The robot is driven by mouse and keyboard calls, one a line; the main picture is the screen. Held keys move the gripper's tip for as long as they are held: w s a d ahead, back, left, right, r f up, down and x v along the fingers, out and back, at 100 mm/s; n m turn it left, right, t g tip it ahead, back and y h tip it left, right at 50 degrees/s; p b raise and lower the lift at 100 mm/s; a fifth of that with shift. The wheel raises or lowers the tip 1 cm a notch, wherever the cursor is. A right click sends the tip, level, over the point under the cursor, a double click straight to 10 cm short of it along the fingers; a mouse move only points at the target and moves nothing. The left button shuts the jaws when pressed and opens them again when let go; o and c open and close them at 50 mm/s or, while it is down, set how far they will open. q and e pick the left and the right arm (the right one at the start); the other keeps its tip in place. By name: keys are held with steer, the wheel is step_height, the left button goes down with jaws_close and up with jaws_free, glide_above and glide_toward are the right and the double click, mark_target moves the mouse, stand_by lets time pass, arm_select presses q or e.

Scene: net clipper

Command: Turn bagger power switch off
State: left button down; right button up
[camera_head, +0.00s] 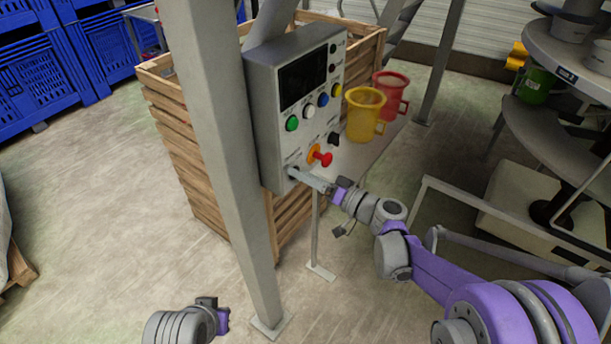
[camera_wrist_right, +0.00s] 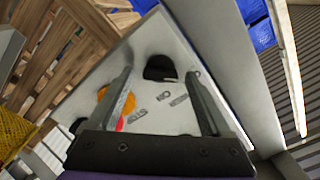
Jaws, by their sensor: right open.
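The bagger control box (camera_head: 268,125) is a grey panel on a post, with a dark screen and several coloured buttons. A black rotary switch sits low at its left corner, mostly hidden by my right gripper (camera_head: 296,174) in the head view. In the right wrist view this black switch (camera_wrist_right: 160,68) shows between and just beyond the two open fingers (camera_wrist_right: 160,85), with small printed labels beside it. Contact cannot be told. My right gripper is empty. My left gripper (camera_head: 222,320) is low at the bottom edge, away from the box; its fingers are not clear.
A red and orange button (camera_head: 320,156) and another black knob (camera_head: 334,139) sit right of the switch. Yellow (camera_head: 364,115) and red (camera_head: 391,95) mugs are beside the box. A grey post (camera_head: 222,150) stands in front, a wooden crate (camera_head: 170,145) behind.

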steer(key=b+v, duration=0.1)
steer(key=v, duration=0.9)
steer(key=shift+s+d, duration=0.25)
steer(key=shift+d, duration=0.05)
steer(key=s+a+f+g+h, duration=0.1)
steer(key=s+f+g+h, duration=0.45)
steer(key=s, duration=0.65)
steer(key=s+d+f+m+h, duration=0.2)
steer(key=s+d+f+h, duration=0.5)
steer(key=s+d+h, duration=0.2)
steer(key=shift+s+d, duration=0.5)
steer(key=shift+s, duration=0.6)
